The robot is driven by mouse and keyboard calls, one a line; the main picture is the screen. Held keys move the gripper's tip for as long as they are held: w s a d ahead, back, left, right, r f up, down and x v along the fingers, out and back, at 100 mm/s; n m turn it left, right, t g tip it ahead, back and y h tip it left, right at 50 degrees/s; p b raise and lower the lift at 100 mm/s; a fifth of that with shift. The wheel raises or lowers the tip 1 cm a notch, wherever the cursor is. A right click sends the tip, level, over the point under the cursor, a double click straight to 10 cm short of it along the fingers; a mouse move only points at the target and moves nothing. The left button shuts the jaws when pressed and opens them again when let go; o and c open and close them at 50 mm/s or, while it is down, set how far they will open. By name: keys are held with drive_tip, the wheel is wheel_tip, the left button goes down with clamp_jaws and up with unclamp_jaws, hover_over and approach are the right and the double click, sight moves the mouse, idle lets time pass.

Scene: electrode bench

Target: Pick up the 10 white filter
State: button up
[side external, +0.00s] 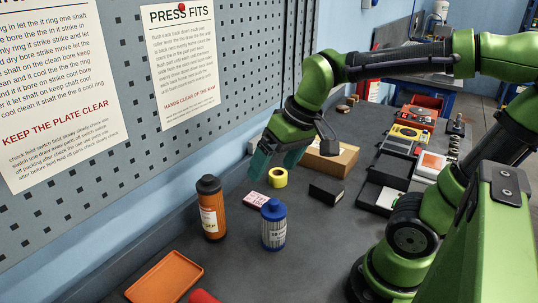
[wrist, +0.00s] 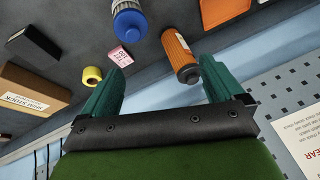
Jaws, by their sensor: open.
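A white filter with blue ends and a small printed label (side external: 273,230) stands upright on the dark bench; the label is too small to read surely. In the wrist view the blue end of this filter (wrist: 129,20) shows at the top, left of centre. An orange filter with a black cap (side external: 211,212) stands upright left of it; it also shows in the wrist view (wrist: 180,52). My gripper (side external: 276,160) is open and empty, with teal fingers, above the bench and behind both filters. In the wrist view nothing is held between the fingertips (wrist: 162,68).
A pink-and-white block (side external: 256,200), a yellow ring (side external: 278,177) and a black box (side external: 326,192) lie behind the blue-ended filter. A cardboard box (side external: 332,160) stands further back. An orange tray (side external: 165,275) lies at the front left. A pegboard wall (side external: 110,150) borders the left.

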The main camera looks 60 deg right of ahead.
drive_tip(key=w+d+n+g+h, duration=0.1)
drive_tip(key=w+d+n+g, duration=0.1)
drive_tip(key=w+g, duration=0.15)
drive_tip(key=n, duration=0.1)
approach(273, 211)
drive_tip(key=shift+g, duration=0.35)
drive_tip(key=f, duration=0.2)
drive_tip(key=w+f, duration=0.1)
drive_tip(key=f, duration=0.3)
drive_tip(key=shift+w+d, duration=0.15)
drive_tip(key=shift+d, duration=0.25)
wheel_tip(273, 211, down, 5)
drive_tip(key=shift+a+f, duration=0.1)
drive_tip(key=shift+c, duration=0.2)
drive_tip(key=c, duration=1.3)
drive_tip(key=shift+o, duration=0.2)
drive_tip(key=shift+r, duration=0.2)
